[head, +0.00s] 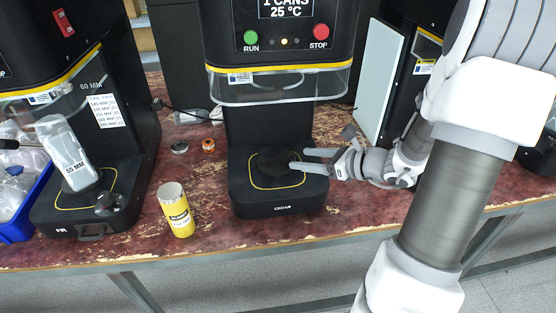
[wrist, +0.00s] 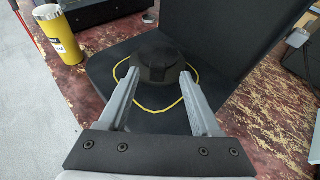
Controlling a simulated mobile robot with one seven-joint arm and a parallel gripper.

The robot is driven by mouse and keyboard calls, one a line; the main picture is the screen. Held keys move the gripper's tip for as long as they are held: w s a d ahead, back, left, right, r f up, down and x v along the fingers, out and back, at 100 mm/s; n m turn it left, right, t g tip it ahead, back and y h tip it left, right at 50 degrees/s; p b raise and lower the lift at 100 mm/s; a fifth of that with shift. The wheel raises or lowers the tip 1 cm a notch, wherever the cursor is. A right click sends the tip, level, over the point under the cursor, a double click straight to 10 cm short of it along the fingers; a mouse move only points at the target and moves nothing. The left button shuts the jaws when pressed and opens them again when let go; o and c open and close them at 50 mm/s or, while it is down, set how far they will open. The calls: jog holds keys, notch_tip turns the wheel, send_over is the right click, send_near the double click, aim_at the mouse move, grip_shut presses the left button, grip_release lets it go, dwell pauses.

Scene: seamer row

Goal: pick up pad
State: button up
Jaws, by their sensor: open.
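The pad looks to be the black round piece (head: 274,161) on the base of the middle seamer, inside a yellow outline. It shows in the wrist view (wrist: 157,60) as a dark, low domed disc. My gripper (head: 298,160) reaches in from the right, low over that base. In the wrist view my gripper (wrist: 160,76) is open, with one finger on each side of the disc's near part. Nothing is held. Whether the fingers touch the disc cannot be told.
The middle seamer (head: 280,203) has a clear guard (head: 280,88) above the base. A yellow can (head: 176,212) stands left of it. Small round parts (head: 208,145) lie behind. Another seamer (head: 65,215) and a blue bin (head: 22,225) are at left. The red worn tabletop is clear in front.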

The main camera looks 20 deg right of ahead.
aim_at(292, 158)
jog(key=b+x, duration=0.1)
jog(key=x, duration=0.3)
jog(key=shift+s+a+f, duration=0.1)
jog(key=shift+s+a, duration=0.05)
jog(key=shift+s, duration=0.05)
jog(key=shift+w+a+f, duration=0.1)
jog(key=shift+w+a, duration=0.15)
jog(key=shift+w, duration=0.2)
grip_shut()
